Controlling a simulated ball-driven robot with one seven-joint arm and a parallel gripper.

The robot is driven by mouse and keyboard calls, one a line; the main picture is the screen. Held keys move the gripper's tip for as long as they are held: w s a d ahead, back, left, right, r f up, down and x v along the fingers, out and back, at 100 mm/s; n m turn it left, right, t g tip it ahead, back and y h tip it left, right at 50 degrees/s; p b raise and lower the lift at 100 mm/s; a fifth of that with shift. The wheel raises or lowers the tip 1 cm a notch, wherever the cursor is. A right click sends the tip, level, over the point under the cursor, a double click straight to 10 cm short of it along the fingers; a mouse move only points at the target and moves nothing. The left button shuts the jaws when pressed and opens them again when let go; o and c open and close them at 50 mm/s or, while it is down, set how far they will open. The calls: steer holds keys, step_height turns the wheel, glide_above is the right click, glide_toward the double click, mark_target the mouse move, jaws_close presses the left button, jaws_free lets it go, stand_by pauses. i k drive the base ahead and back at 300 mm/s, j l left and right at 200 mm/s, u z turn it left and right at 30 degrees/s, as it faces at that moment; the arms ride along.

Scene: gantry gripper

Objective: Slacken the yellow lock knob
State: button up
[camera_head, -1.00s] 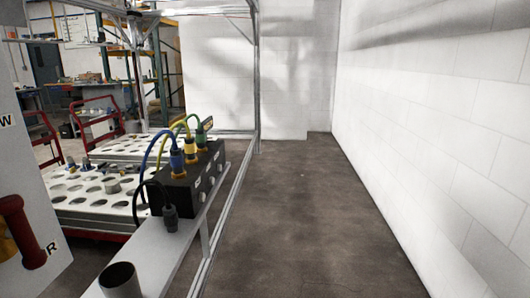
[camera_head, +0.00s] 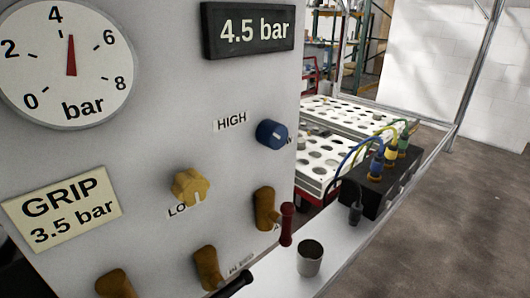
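The yellow lock knob (camera_head: 190,187) sits on the grey control panel (camera_head: 160,105), left of and below a blue knob (camera_head: 272,134) under the label HIGH. Its lobed face points out of the panel, and it partly covers a label of which "LO" shows. A round gauge (camera_head: 105,80) at the upper left has its red needle just past 4 bar. A display (camera_head: 248,30) reads 4.5 bar. A yellow plate (camera_head: 62,208) reads GRIP 3.5 bar. My gripper does not show in this view.
Amber-brown handles (camera_head: 206,268) line the panel's lower part, with a dark red handle (camera_head: 287,224) at its right edge. A metal cup (camera_head: 310,258) stands on the grey shelf. A black connector box (camera_head: 378,184) with coloured cables is behind it. Open floor lies at right.

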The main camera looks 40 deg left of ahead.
mark_target(190, 187)
steer(key=u, duration=1.2)
